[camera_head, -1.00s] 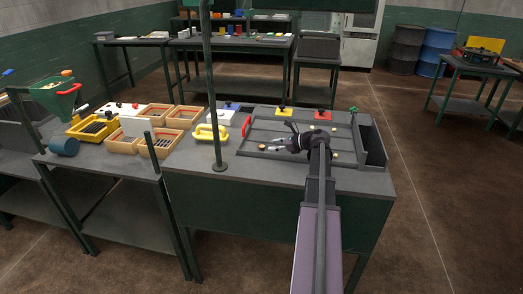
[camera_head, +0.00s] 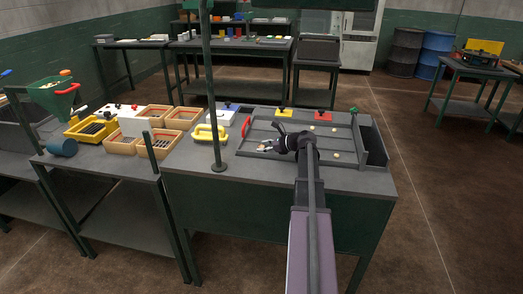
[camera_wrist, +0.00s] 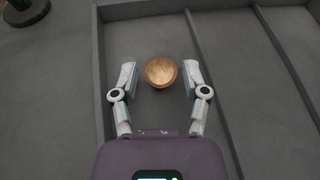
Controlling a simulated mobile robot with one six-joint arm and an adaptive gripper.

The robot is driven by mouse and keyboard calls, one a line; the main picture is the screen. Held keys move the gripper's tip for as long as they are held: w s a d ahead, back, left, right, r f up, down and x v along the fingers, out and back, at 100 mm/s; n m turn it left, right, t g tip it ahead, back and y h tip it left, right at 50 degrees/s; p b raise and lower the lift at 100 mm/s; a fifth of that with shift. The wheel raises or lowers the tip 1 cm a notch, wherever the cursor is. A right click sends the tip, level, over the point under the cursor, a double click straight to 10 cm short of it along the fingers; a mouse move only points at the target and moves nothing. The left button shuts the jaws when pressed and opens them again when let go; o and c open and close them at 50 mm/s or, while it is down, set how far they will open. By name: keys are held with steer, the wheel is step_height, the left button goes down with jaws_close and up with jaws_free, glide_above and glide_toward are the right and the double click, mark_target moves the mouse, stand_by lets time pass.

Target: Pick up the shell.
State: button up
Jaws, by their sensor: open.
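A round brown shell-like piece (camera_wrist: 160,71) lies on the floor of a grey tray (camera_wrist: 100,60) in the wrist view. My gripper (camera_wrist: 159,78) is open, with one finger on each side of the piece and a gap to both. In the head view my gripper (camera_head: 268,148) is low over the left front of the tray (camera_head: 345,145) and largely hides that piece.
Several small pale pieces, one of them right of my gripper (camera_head: 336,155), lie in the tray, which has raised dividers. A green post (camera_head: 213,110) stands to the left, beside a yellow-handled item (camera_head: 207,133). Yellow (camera_head: 284,112) and red (camera_head: 316,116) blocks stand behind.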

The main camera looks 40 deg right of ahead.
stand_by(0.5)
steer(key=c, duration=0.4)
steer(key=shift+c, duration=0.3)
steer(key=shift+r, duration=0.2)
step_height(320, 180, up, 4)
steer(key=p, duration=0.4)
steer(key=shift+f, duration=0.25)
steer(key=s+d, duration=0.2)
steer(key=d, duration=0.2)
steer(key=s+d, duration=0.3)
steer(key=d, duration=0.2)
steer(key=s+d+r+p, duration=0.1)
steer(key=s+d, duration=0.1)
steer(key=d, duration=0.3)
steer(key=shift+s+d, duration=0.15)
steer(key=shift+r, duration=0.15)
step_height(320, 180, up, 25)
steer(key=p, duration=2.5)
